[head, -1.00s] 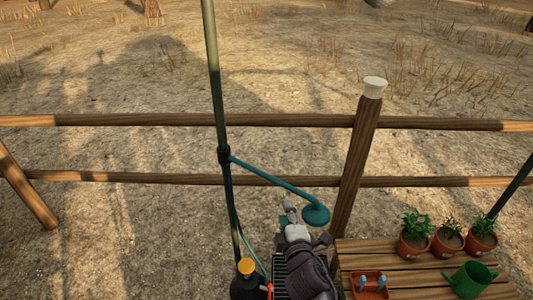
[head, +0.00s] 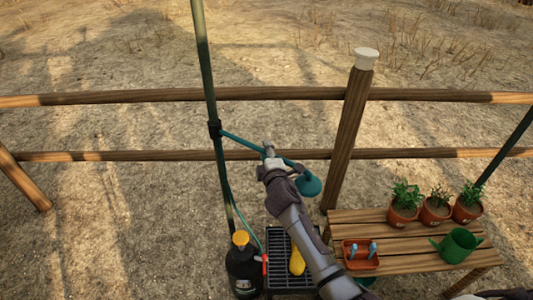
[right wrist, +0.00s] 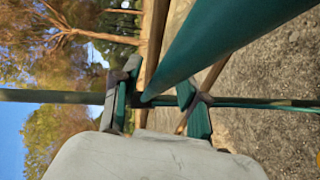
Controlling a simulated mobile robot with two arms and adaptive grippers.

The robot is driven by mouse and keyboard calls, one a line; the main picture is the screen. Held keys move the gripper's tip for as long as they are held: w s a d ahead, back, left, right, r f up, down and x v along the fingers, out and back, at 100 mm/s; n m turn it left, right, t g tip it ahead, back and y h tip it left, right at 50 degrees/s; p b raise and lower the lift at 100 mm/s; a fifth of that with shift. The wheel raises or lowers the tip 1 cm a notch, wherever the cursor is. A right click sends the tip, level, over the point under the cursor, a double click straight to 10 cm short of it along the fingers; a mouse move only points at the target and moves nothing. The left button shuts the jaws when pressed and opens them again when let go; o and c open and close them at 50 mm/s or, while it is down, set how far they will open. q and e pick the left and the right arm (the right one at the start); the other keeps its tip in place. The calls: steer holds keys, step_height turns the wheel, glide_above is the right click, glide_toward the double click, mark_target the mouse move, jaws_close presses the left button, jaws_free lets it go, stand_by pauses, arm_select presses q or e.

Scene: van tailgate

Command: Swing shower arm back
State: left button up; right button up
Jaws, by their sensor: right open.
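The teal shower arm (head: 242,141) runs from a collar on the green pole (head: 207,75) down to the right, ending in a round shower head (head: 309,184). My right gripper (head: 268,148) is at the middle of the shower arm, covering part of it. In the right wrist view the open fingers of my right gripper (right wrist: 158,101) lie on either side of the shower arm (right wrist: 215,40), which looms large and close. Whether a finger touches it I cannot tell. The pole (right wrist: 50,96) crosses behind the fingers there. My left gripper is not in view.
A wooden fence (head: 420,95) stands behind the pole. Below are a black bottle with a yellow cap (head: 243,267), a grate (head: 280,245) and a yellow object (head: 297,260). At right, a slatted table (head: 400,262) holds potted plants (head: 404,203) and a green watering can (head: 458,245).

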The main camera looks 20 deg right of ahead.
jaws_close()
stand_by(0.3)
steer(key=shift+w, duration=0.1)
